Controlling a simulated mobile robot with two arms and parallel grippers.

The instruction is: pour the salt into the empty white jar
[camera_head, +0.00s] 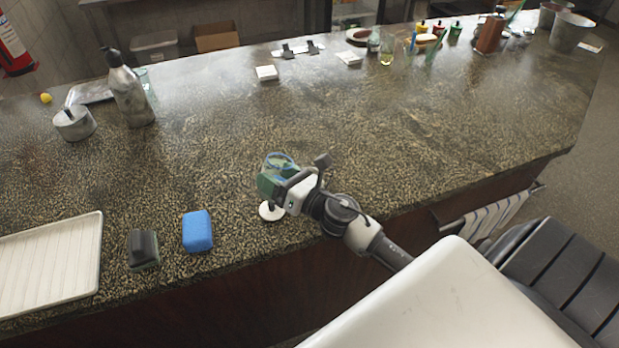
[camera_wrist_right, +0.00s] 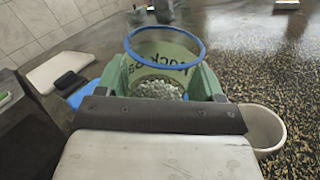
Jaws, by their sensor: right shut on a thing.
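My right gripper (camera_head: 283,186) is shut on a clear greenish jar with a blue rim (camera_head: 277,164). In the right wrist view this jar (camera_wrist_right: 165,48) sits between the green fingers (camera_wrist_right: 162,80), with coarse whitish salt (camera_wrist_right: 157,89) inside and part of a printed label showing. It is held above the counter; its exact tilt is hard to judge. The white jar (camera_head: 271,211) stands on the counter near the front edge, just below the held jar. In the right wrist view the white jar (camera_wrist_right: 264,127) shows at the lower right, partly hidden by the gripper. My left gripper is not in view.
A blue sponge (camera_head: 197,231), a dark block (camera_head: 143,249) and a white tray (camera_head: 50,264) lie to the left on the speckled counter (camera_head: 400,150). A metal bottle (camera_head: 129,90) and a round tin (camera_head: 74,123) stand behind. The counter's middle is clear.

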